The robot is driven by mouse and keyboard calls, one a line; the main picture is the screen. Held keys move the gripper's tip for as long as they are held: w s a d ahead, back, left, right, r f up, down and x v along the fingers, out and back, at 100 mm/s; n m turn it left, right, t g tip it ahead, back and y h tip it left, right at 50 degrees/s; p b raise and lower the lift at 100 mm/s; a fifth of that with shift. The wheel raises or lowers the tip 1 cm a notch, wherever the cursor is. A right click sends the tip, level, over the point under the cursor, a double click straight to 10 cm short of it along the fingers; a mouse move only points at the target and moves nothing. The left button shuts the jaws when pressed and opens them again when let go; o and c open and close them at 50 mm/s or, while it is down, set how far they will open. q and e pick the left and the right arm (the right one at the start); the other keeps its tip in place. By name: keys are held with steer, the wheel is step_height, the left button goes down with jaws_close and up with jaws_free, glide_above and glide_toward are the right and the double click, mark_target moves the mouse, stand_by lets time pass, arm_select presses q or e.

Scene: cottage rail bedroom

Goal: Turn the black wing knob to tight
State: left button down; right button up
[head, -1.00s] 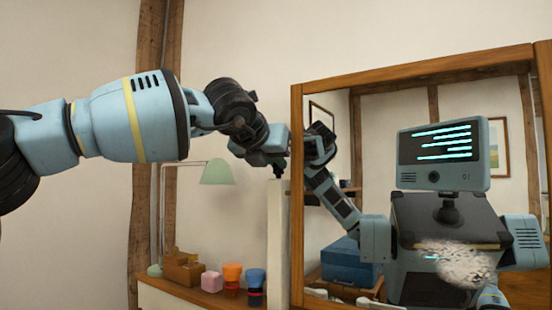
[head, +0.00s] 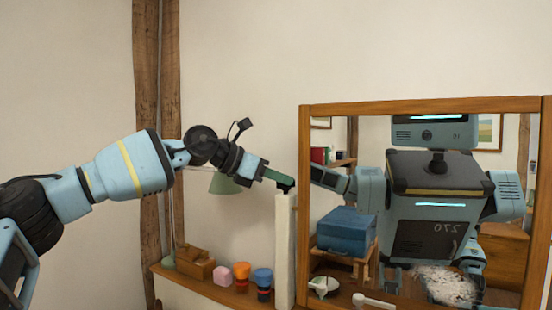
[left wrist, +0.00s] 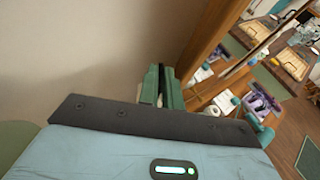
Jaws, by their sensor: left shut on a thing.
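My left gripper (head: 285,182) reaches in from the left to the top of the white post (head: 284,250) beside the mirror's left edge. Its green fingers are closed at the post top and point right and slightly down. The black wing knob is mostly hidden between and behind them; I cannot tell its angle. In the left wrist view the fingers of the left gripper (left wrist: 160,82) stand close together beside the mirror's wooden frame (left wrist: 208,50). My right gripper does not show clearly.
The wood-framed mirror (head: 425,103) fills the right side and reflects my body and a blue box. Below, a wooden shelf (head: 215,292) holds a green lamp (head: 222,184), a wooden organiser (head: 195,265), a pink block (head: 224,274) and orange and blue cups.

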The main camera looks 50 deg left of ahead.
arm_select(q)
steer(key=m+h, duration=0.1)
steer(key=m+g+h, duration=0.1)
steer(key=shift+w+a+r+h+p, duration=0.1)
steer(key=shift+w+a+h+p, duration=0.1)
steer(key=shift+h+p, duration=0.15)
steer(key=shift+a+m+g+h, duration=0.1)
steer(key=shift+m+g+h, duration=0.75)
steer(key=shift+m, duration=0.35)
steer(key=shift+w+m+g+h+p, duration=0.1)
steer(key=shift+m+g+h+p, duration=0.45)
steer(key=shift+m+g+h, duration=0.5)
steer(key=shift+m, duration=0.25)
steer(key=shift+w+m+g+h+p, duration=0.1)
steer(key=shift+m+g+h+p, duration=0.35)
steer(key=shift+m+g+p, duration=0.55)
steer(key=c, duration=1.9)
jaws_free()
steer(key=shift+a, duration=0.1)
